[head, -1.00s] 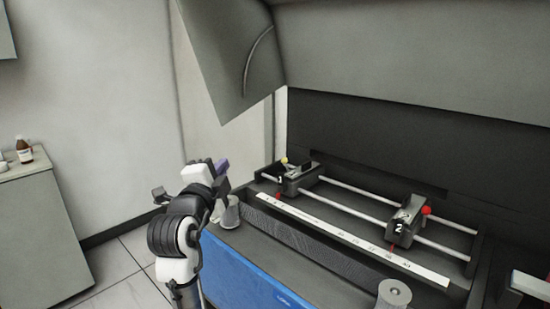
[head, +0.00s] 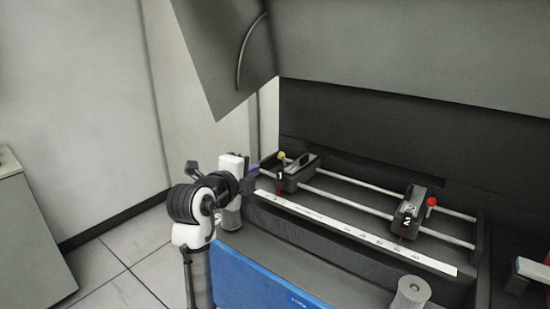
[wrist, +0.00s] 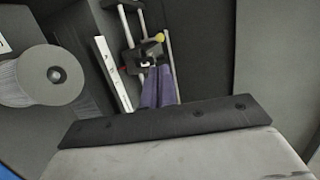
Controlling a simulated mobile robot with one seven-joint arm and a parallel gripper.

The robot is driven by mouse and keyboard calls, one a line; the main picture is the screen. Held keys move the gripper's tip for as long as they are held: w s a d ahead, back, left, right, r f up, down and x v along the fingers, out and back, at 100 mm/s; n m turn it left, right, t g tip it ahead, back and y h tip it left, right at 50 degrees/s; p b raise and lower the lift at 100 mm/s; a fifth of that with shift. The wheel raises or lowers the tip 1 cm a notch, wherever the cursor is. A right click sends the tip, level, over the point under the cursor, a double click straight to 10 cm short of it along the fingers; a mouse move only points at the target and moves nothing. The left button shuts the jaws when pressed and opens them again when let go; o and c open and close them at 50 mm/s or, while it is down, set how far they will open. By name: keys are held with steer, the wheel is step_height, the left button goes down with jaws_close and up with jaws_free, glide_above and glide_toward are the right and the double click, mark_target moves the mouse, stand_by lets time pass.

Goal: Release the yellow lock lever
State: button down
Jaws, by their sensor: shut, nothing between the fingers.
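The yellow lock lever, with a round yellow knob (head: 281,155), stands at the left end of the dark carriage marked 1 (head: 300,172). In the wrist view the yellow knob (wrist: 160,37) is just beyond my fingertips, slightly right of centre. My gripper (wrist: 157,70) has purple fingers, shut together with nothing between them, pointing at the carriage. In the head view my gripper (head: 254,171) is just left of carriage 1, its fingers mostly hidden behind my wrist. I cannot tell whether the fingertips touch the lever.
Carriage 1 rides on two metal rails (head: 350,199) with a second carriage (head: 411,212) marked 2, with a red knob (head: 431,201), farther right. A white scale strip (head: 350,231) runs in front. Grey rollers (head: 411,294) stand at the front. A grey hood (head: 225,60) overhangs above.

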steer(key=p, duration=0.6)
glide_toward(280, 156)
steer(key=x, duration=0.6)
steer(key=shift+r, duration=0.2)
steer(key=shift+w+d+f+p, duration=0.2)
steer(key=shift+w+f+p, duration=0.1)
steer(key=shift+w, duration=0.1)
